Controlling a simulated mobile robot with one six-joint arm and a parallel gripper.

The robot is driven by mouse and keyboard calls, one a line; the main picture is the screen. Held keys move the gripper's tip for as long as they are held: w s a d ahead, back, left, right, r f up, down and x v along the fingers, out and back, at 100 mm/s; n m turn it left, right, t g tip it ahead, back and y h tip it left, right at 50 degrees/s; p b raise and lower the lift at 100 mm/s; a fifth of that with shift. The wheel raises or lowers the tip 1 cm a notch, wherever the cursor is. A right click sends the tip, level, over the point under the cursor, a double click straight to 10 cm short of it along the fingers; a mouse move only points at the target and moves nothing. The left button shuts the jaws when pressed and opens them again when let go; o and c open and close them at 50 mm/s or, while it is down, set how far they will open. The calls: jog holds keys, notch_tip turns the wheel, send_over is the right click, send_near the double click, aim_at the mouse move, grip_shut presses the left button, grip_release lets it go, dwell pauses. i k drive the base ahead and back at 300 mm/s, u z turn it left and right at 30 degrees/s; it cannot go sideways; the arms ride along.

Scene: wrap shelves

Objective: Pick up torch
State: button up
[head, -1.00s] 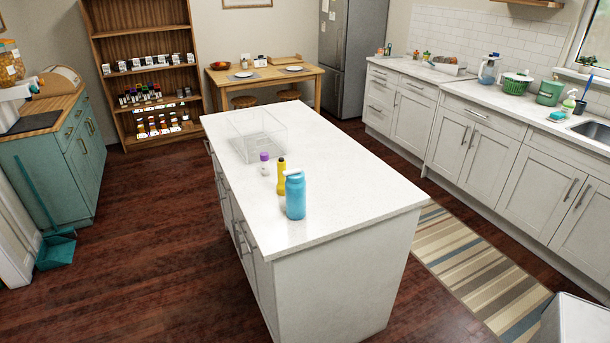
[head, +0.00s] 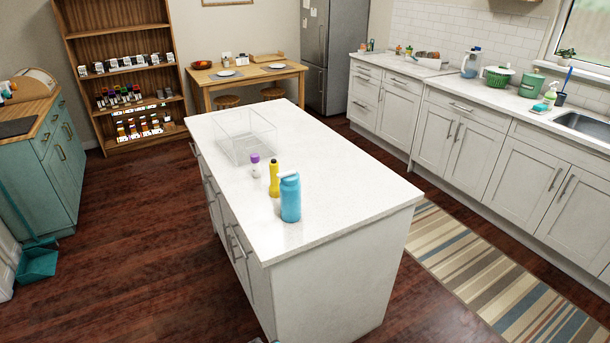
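The torch (head: 274,178) is yellow with a dark top and stands upright on the white island counter (head: 345,195). A blue bottle (head: 290,198) stands close in front of it and to its right, covering a little of its lower side. A small white bottle with a purple cap (head: 256,166) stands behind it to the left. My gripper does not show in the head view.
A clear open box (head: 245,137) sits on the island behind the bottles. Dark wooden floor is free left of the island. A striped rug (head: 500,285) lies right of it. A teal dustpan (head: 38,262) stands on the floor at far left.

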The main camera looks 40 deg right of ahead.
aim_at(273, 188)
jog(key=z, duration=0.75)
jog(key=k, duration=0.95)
jog(key=u, duration=0.05)
jog(key=i, duration=0.85)
jog(key=z, duration=0.05)
